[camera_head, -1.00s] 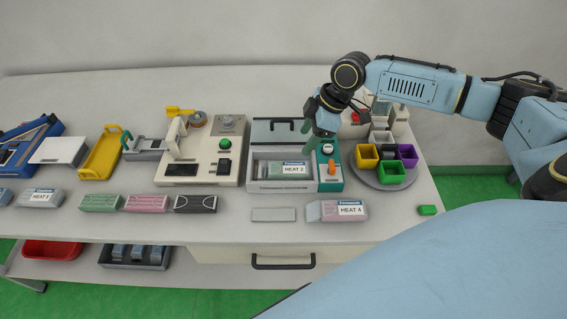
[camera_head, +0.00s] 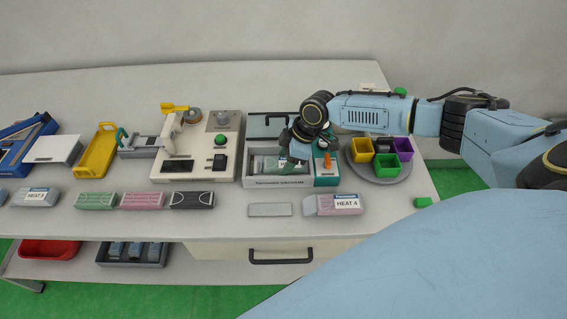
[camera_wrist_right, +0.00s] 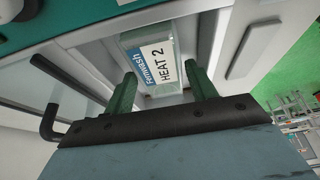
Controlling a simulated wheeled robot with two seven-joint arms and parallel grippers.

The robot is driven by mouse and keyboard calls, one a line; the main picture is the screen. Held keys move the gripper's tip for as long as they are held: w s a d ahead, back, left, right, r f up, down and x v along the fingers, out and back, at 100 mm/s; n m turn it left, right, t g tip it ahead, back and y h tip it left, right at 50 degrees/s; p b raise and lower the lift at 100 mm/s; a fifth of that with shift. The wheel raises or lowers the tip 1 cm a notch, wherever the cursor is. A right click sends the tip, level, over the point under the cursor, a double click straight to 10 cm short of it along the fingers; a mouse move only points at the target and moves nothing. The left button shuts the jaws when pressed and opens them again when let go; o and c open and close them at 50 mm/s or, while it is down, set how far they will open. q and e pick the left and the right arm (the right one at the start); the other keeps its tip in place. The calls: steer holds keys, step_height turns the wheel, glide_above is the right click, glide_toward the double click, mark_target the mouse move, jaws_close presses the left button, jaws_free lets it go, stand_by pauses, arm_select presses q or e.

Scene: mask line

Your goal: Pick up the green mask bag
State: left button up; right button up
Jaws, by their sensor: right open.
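The green mask bag (camera_head: 262,164), pale green with a white label, lies in the open grey tray of the vacuum sealer. The wrist view shows its label "HEAT 2" on the bag (camera_wrist_right: 150,60). My right gripper (camera_head: 287,163) is at the right part of the tray, over the bag, and hides its label in the head view. In the wrist view, the two green fingers of the right gripper (camera_wrist_right: 162,76) are open, one toward each side of the bag's near end. Contact cannot be told. My left gripper is not in view.
The sealer's tray wall (camera_head: 280,182) surrounds the bag, with its raised lid (camera_head: 268,126) behind. A pink HEAT 4 bag (camera_head: 325,205) and a grey plate (camera_head: 270,210) lie in front.

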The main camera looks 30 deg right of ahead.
steer(key=shift+c, duration=0.8)
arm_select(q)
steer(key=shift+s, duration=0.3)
arm_select(e)
steer(key=c, duration=0.5)
